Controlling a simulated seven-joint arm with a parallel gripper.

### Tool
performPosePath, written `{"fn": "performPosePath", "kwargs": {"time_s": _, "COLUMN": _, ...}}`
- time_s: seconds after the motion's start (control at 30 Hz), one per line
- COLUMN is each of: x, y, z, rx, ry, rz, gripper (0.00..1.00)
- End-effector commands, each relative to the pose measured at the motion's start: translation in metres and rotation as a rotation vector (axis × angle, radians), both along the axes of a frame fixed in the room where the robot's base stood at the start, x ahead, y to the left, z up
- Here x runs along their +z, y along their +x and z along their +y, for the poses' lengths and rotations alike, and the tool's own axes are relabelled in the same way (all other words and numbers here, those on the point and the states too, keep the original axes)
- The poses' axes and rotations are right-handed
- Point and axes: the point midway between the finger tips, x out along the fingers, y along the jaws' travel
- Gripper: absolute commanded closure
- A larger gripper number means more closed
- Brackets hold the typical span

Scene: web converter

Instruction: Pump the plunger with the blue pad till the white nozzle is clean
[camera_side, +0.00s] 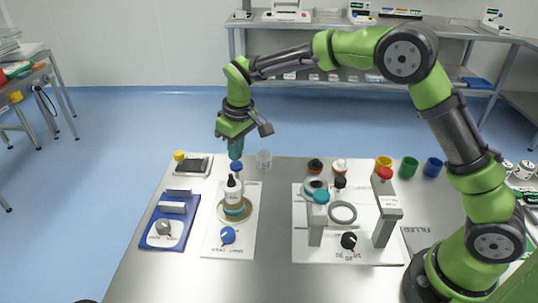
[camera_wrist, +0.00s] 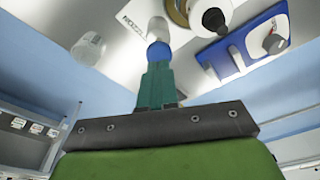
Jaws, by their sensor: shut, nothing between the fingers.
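My gripper (camera_side: 236,157) points straight down with its teal fingers shut and empty. The blue pad (camera_side: 236,166) is right below the fingertips; I cannot tell whether they touch it. In the wrist view the blue pad (camera_wrist: 158,50) shows just beyond the fingertips (camera_wrist: 158,66), on top of a white upright cylinder (camera_wrist: 158,28). A panel beside it bears lettering that seems to start with "NOZZLE". I cannot make out the white nozzle's tip or whether it is clean.
A white bottle with a dark tip (camera_side: 232,188) stands in a tan ring just in front of the pad. A clear cup (camera_side: 264,159) is to the right. A blue panel (camera_side: 157,236) lies left, and a white panel with posts (camera_side: 316,252) right.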

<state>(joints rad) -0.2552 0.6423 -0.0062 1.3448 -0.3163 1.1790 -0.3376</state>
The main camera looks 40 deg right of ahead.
Motion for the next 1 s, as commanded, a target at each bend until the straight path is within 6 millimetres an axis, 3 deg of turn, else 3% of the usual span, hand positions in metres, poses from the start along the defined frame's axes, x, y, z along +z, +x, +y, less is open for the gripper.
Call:
{"fn": "performPosePath", "kwargs": {"time_s": 0.4, "x": -0.001, "y": 0.0, "z": 0.0, "rx": 0.0, "ry": 0.0, "rz": 0.0, "gripper": 1.0}}
{"fn": "performPosePath", "kwargs": {"time_s": 1.0, "x": -0.019, "y": 0.0, "z": 0.0, "rx": 0.0, "ry": 0.0, "rz": 0.001, "gripper": 1.0}}
